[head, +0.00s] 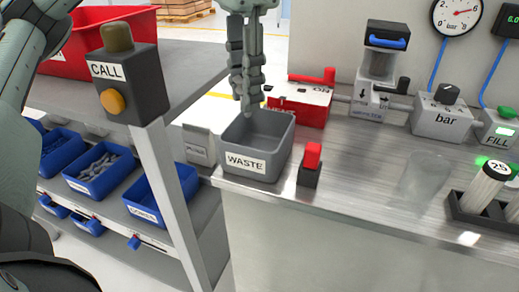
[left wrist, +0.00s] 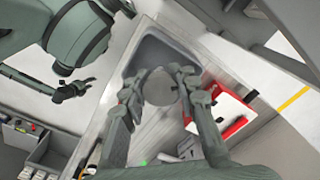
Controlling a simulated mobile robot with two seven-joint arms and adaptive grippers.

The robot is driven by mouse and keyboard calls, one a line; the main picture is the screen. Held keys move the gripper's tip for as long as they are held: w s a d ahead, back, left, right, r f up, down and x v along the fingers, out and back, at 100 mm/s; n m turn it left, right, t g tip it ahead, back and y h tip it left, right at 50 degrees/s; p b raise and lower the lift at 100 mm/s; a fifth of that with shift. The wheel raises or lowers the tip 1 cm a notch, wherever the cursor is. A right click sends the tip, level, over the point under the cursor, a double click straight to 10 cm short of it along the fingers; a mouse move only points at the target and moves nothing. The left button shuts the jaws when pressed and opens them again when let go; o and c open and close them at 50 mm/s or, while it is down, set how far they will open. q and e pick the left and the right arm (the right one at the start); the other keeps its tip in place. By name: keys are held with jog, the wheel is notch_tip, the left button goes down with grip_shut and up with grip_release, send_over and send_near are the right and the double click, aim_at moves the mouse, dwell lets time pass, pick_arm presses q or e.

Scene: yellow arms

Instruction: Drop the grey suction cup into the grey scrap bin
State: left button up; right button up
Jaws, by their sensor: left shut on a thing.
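The grey scrap bin (head: 257,165), labelled WASTE, stands at the left end of the metal bench. My left gripper (head: 247,98) points down over its back part in the head view. The fingers hide the cup in the head view. My right gripper (left wrist: 70,90) shows small at the left of the left wrist view; its jaw state is unclear.
A red box (head: 300,103) stands behind the bin, and a red-topped block (head: 311,165) stands right of it. The CALL post (head: 132,80) and blue bins (head: 100,170) are at the left. A faint see-through shape (head: 424,178) is on the bench's right part.

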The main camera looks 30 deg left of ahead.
dwell(0.3)
pick_arm(q)
jog(key=o, duration=1)
notch_tip(320, 180, up, 12)
jog(key=shift+f, duration=0.1)
dwell(0.6)
